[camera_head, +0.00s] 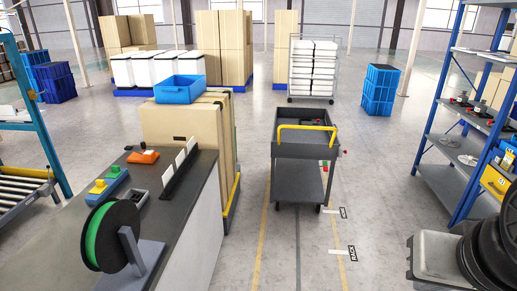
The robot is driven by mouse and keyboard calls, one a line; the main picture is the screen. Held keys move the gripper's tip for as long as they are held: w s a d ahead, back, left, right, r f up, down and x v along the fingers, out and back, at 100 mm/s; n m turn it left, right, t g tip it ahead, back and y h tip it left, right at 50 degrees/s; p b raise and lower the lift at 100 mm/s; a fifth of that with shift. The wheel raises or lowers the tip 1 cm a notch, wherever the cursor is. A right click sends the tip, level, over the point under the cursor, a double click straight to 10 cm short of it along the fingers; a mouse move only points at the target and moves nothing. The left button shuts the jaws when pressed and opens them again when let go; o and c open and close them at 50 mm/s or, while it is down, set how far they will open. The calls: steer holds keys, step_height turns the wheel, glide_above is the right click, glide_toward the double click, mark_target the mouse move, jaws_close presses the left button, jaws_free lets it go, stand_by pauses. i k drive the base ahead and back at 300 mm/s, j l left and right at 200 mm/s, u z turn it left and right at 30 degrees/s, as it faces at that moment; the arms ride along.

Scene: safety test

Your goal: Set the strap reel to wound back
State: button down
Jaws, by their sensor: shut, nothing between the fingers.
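The strap reel (100,237) is a black round spool with a green band showing around its edge. It stands upright on a grey bracket (140,258) at the near end of the dark-topped counter (185,205), at the lower left. No loose strap end can be made out. My gripper is not in view.
Blue, green and yellow items (106,186), a small grey box (139,197) and an upright rack (180,168) stand on the counter behind the reel. A dark cart (303,170) stands in the aisle. Blue shelving (455,115) lines the right.

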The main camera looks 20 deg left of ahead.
mark_target(102, 249)
steer(key=i+u, duration=0.45)
steer(key=i, duration=0.25)
steer(key=i+l+u, duration=0.15)
steer(key=i+u, duration=0.3)
steer(key=i, duration=0.25)
steer(key=i+u, duration=0.15)
steer(key=u, duration=0.25)
steer(key=i+u, duration=0.15)
steer(key=u, duration=0.25)
steer(key=i+l+u, duration=0.1)
steer(key=u, duration=0.3)
steer(key=i+l+u, duration=0.15)
steer(key=u, duration=0.25)
steer(key=i+j+u, duration=0.25)
steer(key=u, duration=0.2)
steer(key=i+j+u, duration=0.3)
steer(key=u, duration=0.15)
steer(key=j, duration=0.1)
